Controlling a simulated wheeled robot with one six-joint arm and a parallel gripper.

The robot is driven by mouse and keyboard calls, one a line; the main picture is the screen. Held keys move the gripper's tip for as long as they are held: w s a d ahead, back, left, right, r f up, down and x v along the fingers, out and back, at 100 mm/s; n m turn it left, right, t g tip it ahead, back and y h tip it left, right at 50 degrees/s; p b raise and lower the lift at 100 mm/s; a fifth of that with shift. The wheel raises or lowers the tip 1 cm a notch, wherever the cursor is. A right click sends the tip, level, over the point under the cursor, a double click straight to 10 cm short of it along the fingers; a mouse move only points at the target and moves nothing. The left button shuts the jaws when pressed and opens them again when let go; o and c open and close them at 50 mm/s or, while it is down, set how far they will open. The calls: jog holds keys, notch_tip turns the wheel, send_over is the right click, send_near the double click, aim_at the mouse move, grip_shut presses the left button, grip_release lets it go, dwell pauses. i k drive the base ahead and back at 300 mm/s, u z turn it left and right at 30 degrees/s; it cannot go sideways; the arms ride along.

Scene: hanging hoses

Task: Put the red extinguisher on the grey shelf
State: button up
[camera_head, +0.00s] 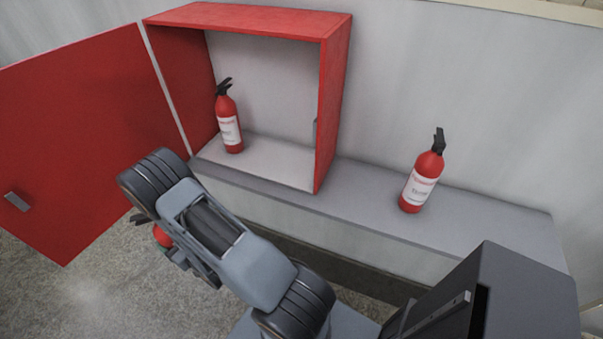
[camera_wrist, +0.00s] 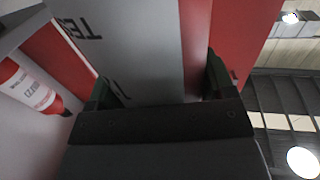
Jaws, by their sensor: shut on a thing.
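My gripper (camera_head: 180,260) is in front of the red cabinet, mostly hidden behind my arm in the head view. It is shut on a red extinguisher (camera_head: 162,237), of which only the top and black handle show there. In the wrist view, its white label and red side (camera_wrist: 140,40) fill the space between the fingers (camera_wrist: 160,88). A second red extinguisher (camera_head: 229,120) stands upright inside the cabinet and also shows in the wrist view (camera_wrist: 28,84). A third (camera_head: 422,182) stands upright on the grey shelf (camera_head: 490,222), right of the cabinet.
The red cabinet (camera_head: 335,105) sits on the left part of the shelf. Its red door (camera_head: 85,130) is swung wide open to the left. The shelf is bare on both sides of the extinguisher standing there. The cabinet floor (camera_head: 270,160) is bare at its right.

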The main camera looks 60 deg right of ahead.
aim_at(524, 236)
jog(key=u, duration=0.45)
jog(key=k, duration=2.15)
jog(key=z, duration=0.7)
